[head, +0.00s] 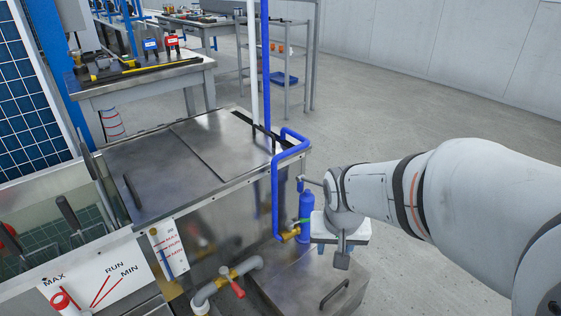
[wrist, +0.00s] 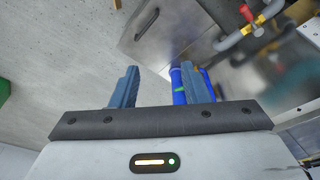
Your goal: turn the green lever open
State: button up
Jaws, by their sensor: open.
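The green lever (head: 300,221) is a small thin handle at the brass valve (head: 289,235), beside a blue cylinder (head: 305,210) and below a blue pipe. In the wrist view a bit of green (wrist: 179,90) shows against the blue cylinder (wrist: 178,78), just left of the right finger, which hides part of it. My gripper (head: 325,222) is at the right of the valve in the head view. In the wrist view my gripper (wrist: 165,82) is open, its two fingers wide apart and nothing clearly held. I cannot tell whether a finger touches the lever.
A red-handled valve (head: 237,290) on a grey pipe is lower left; it also shows in the wrist view (wrist: 246,13). A metal tank (head: 160,165) stands to the left. A low metal box (head: 300,275) with a handle lies below my gripper. The floor at right is clear.

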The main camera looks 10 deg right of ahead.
aim_at(299, 221)
jog(key=w+d+f+m+t+b, duration=0.1)
jog(key=w+d+f+m+t, duration=0.15)
jog(key=w+f, duration=0.65)
jog(key=w+d+f+m+t+b, duration=0.15)
jog(key=w+f+m, duration=0.25)
jog(key=w, duration=0.8)
jog(key=w+a+f+m+t+y+b, duration=0.1)
jog(key=w+f, duration=0.3)
jog(key=f, duration=0.1)
jog(key=w+a+f+m+t+y+b, duration=0.1)
jog(key=w+f+m, duration=0.1)
jog(key=w+f, duration=0.2)
jog(key=w+a+f+m+t+y+b, duration=0.2)
jog(key=w+f, duration=0.3)
jog(key=f, duration=0.2)
jog(key=shift+a+m, duration=0.1)
jog(key=shift+m, duration=0.15)
grip_shut()
jog(key=shift+w+r, duration=0.1)
